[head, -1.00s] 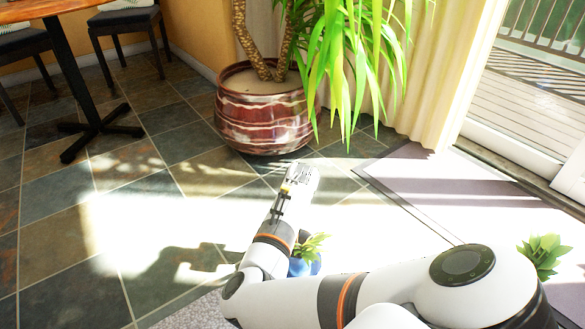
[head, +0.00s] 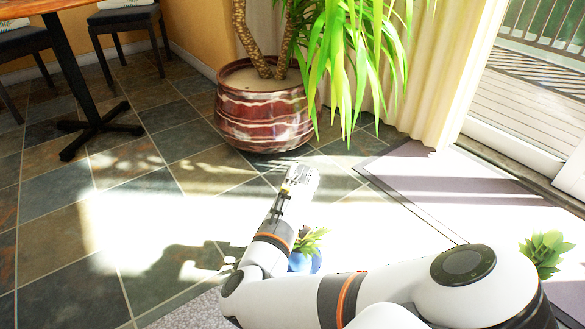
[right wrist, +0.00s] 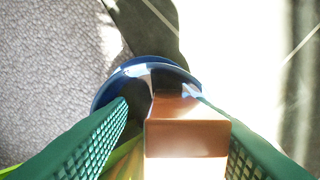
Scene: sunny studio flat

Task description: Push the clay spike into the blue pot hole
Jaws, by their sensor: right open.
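The blue pot (head: 305,263) stands on the floor beside my right forearm in the head view, with a green plant in it. In the right wrist view its blue rim (right wrist: 150,67) curves just past my fingertips. The orange-brown clay spike (right wrist: 187,138) is between the green ribbed fingers of my right gripper (right wrist: 160,98), its near end brightly lit. The gripper is open around it. The spike's far end overlaps the dark inside of the pot; I cannot tell how deep it sits. The hole is hidden. My left gripper is not in view.
A large red-brown pot (head: 262,120) with a tall plant stands beyond my arm. A grey rug (right wrist: 50,70) lies left of the blue pot in the right wrist view. Another green plant (head: 541,250) is at the right. A table leg (head: 83,85) stands left; the tiles between are clear.

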